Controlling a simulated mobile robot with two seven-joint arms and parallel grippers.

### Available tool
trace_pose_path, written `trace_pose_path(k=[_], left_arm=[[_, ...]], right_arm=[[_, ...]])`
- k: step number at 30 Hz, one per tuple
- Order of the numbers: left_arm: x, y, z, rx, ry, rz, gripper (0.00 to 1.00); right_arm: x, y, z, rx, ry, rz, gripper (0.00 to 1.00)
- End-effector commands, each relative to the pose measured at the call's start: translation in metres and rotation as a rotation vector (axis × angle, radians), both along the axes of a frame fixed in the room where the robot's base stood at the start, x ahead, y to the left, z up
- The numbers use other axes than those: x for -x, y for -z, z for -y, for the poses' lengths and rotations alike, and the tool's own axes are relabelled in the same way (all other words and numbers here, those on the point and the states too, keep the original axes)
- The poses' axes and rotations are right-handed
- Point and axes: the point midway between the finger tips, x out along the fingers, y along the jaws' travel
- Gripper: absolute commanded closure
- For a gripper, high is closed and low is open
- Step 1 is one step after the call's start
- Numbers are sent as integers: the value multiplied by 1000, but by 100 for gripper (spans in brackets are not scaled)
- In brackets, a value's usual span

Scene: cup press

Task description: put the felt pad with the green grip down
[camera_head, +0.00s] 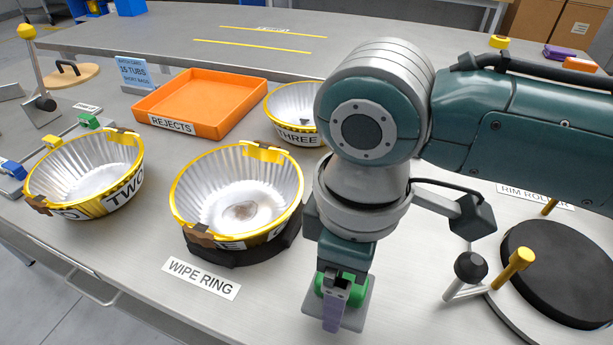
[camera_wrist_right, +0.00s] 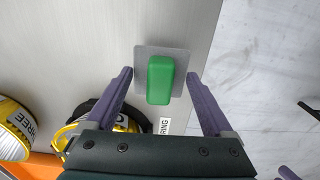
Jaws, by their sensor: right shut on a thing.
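The felt pad is a grey square plate (camera_head: 356,318) with a green grip (camera_head: 321,284) on top. In the head view it is at the table's front, right of the wipe ring (camera_head: 240,257). My right gripper (camera_head: 338,303) points down at it, one purple finger partly covering the green grip. In the right wrist view the fingers stand on either side of the green grip (camera_wrist_right: 160,80), their tips by the plate's edges (camera_wrist_right: 141,62); the gripper is shut on the pad. Whether the pad touches the table is unclear. My left gripper is not in view.
A yellow-rimmed tub (camera_head: 240,190) with a brown smudge sits in the wipe ring. Tub TWO (camera_head: 85,175) is left, tub THREE (camera_head: 291,112) behind. An orange rejects tray (camera_head: 205,103) stands behind; the rim roller (camera_head: 560,270) is right. Bare table lies around the WIPE RING label (camera_head: 201,278).

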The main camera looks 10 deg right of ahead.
Motion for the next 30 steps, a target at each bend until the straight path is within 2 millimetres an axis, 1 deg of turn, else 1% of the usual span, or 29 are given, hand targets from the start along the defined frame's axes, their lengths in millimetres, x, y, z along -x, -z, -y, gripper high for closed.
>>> trace_pose_path(k=[3, 7, 9, 16, 20, 21, 24, 30], left_arm=[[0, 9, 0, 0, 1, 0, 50], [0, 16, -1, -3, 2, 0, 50], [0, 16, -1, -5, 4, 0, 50], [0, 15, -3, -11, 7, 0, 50], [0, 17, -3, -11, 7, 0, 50], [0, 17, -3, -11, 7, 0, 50], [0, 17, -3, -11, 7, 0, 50], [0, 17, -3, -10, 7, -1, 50]], right_arm=[[1, 21, 1, 3, 0, -2, 58], [1, 39, 0, 2, 1, -2, 58], [1, 42, 0, 2, 0, -1, 58], [0, 41, 0, 1, 0, -1, 58], [1, 45, 0, 1, 0, -1, 58], [0, 45, 0, 1, 0, -1, 11], [0, 45, 0, 1, 0, -1, 0], [0, 44, 0, 1, 0, -1, 0]])
